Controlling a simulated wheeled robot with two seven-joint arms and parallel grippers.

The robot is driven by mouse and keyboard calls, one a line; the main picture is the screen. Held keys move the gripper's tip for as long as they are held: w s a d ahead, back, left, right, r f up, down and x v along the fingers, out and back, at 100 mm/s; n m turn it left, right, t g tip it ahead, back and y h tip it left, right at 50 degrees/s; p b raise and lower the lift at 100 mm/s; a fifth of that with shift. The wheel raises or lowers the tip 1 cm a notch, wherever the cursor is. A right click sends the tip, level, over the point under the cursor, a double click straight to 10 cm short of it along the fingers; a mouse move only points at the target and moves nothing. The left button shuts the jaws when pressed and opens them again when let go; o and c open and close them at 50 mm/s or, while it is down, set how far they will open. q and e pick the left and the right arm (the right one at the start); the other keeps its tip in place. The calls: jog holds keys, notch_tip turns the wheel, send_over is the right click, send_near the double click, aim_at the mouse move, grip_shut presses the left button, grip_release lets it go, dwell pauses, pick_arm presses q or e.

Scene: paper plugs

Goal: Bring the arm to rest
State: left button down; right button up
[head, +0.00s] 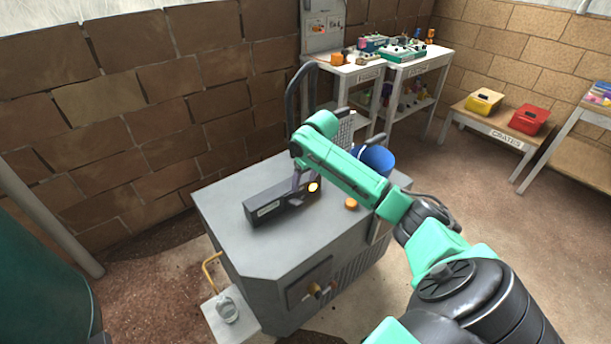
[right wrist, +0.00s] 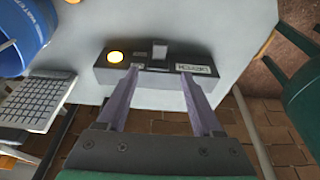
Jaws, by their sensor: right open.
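My right arm reaches in from the lower right of the head view. My right gripper (head: 302,182) hangs over the dark box (head: 265,205) on top of the grey cabinet (head: 230,235). In the right wrist view the gripper (right wrist: 161,80) is open, its two fingers apart with nothing seen between them but the box front. The box (right wrist: 185,71) has a lit yellow lamp (right wrist: 115,57), a small pale tab and a label. I cannot tell whether the fingertips touch the box. My left gripper is not in view.
A blue bucket (head: 377,160) and an orange knob (head: 351,203) are close to my right forearm. A gridded panel (right wrist: 38,102) stands beside the bucket. Side tables (head: 345,71) and a bench with yellow (head: 484,101) and red (head: 529,119) crates are farther back. Floor at right is clear.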

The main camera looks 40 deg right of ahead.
jog(key=shift+v, duration=1.15)
